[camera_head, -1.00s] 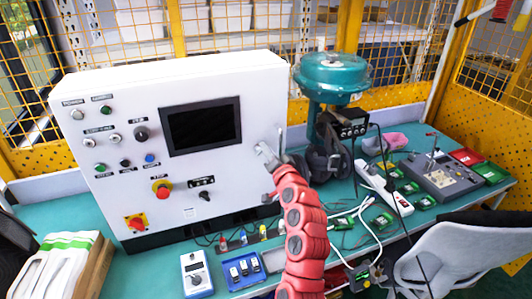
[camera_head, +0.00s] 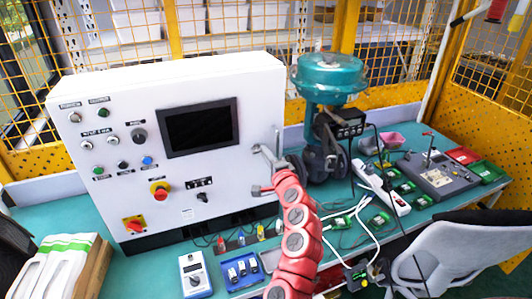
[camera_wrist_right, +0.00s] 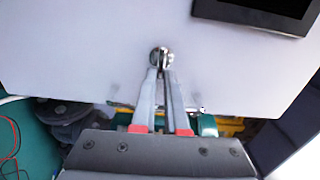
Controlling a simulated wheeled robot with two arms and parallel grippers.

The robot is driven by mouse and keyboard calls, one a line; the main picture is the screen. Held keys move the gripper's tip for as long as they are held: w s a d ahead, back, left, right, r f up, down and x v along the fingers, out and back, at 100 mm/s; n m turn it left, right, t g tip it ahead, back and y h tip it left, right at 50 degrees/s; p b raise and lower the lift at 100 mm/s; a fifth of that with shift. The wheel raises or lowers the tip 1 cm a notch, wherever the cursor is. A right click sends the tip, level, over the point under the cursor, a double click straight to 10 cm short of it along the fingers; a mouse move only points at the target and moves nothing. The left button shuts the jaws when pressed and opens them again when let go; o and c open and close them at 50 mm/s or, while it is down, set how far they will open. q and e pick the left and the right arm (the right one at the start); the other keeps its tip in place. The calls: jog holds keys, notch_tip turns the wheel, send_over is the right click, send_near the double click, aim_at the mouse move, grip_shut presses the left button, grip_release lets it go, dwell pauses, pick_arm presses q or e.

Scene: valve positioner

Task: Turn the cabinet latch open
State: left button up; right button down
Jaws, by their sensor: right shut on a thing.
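The white control cabinet (camera_head: 215,185) stands on the bench with its front panel facing me. The cabinet latch (camera_wrist_right: 160,54) is a small shiny metal part on the white panel in the right wrist view. My right gripper (camera_head: 262,152) is at the right side of this panel, below and right of the dark screen. In the right wrist view, its two long grey fingers (camera_wrist_right: 160,72) come together on the latch. The fingertips mostly hide the latch, so its exact angle cannot be told. The door looks flush with the cabinet. My left gripper is not in view.
A teal valve actuator (camera_head: 330,78) stands close to the right of the cabinet. A white power strip (camera_head: 380,187), cables and green boards cover the right bench. A grey chair (camera_head: 460,245) is at the front right. Small devices lie in front of the cabinet.

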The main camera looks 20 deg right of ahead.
jog(key=shift+m, duration=0.3)
jog(key=c, duration=0.9)
grip_release()
jog(key=shift+c, duration=0.2)
jog(key=shift+s, duration=0.15)
jog(key=s+p, duration=0.4)
jog(key=s, duration=1.3)
jog(key=shift+d, duration=0.3)
